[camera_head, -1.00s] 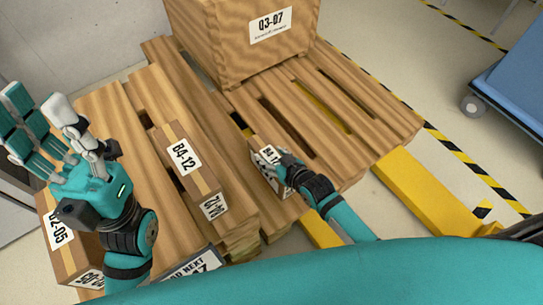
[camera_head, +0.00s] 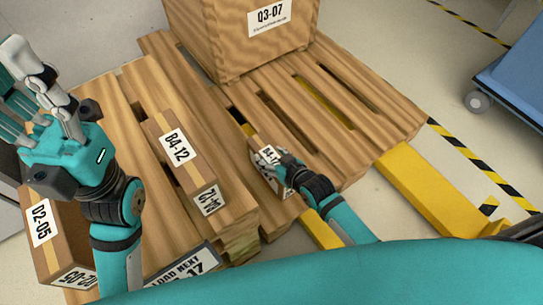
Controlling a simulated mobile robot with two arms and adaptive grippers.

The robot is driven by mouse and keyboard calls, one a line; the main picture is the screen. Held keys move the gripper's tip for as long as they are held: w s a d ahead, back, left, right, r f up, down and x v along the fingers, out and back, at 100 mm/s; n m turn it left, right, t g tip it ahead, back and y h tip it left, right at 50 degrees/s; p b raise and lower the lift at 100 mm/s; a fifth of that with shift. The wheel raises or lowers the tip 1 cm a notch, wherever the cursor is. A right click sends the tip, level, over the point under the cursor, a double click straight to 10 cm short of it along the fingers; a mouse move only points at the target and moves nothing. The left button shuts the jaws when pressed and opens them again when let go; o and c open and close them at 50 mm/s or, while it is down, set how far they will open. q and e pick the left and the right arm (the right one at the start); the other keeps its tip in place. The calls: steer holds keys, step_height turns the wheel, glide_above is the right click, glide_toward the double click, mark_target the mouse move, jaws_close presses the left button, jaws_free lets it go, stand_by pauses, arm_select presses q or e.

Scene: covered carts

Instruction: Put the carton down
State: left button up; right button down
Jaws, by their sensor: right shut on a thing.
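A small brown carton (camera_head: 258,150) with a white label starting "B4-1" is at the near left edge of the right pallet (camera_head: 345,150). My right gripper (camera_head: 279,166) is shut on its right side and hides part of it and its label. I cannot tell whether the carton rests on the slats or is held just above them. My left gripper (camera_head: 36,105) is raised at the left, its fingers spread and empty, above and behind a carton labelled "02-05" (camera_head: 70,222).
A carton labelled "B4-12" (camera_head: 190,165) lies on the left pallet (camera_head: 110,100). A large crate labelled "Q3-07" (camera_head: 235,45) stands on the right pallet's back. Yellow forks (camera_head: 425,200) stick out at the right. A blue cart (camera_head: 515,80) stands at far right. Bare slats lie right of the carton.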

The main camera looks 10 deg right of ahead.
steer(key=shift+w+f, duration=0.1)
steer(key=shift+f, duration=0.25)
steer(key=shift+c, duration=1.9)
jaws_free()
steer(key=shift+f, duration=0.1)
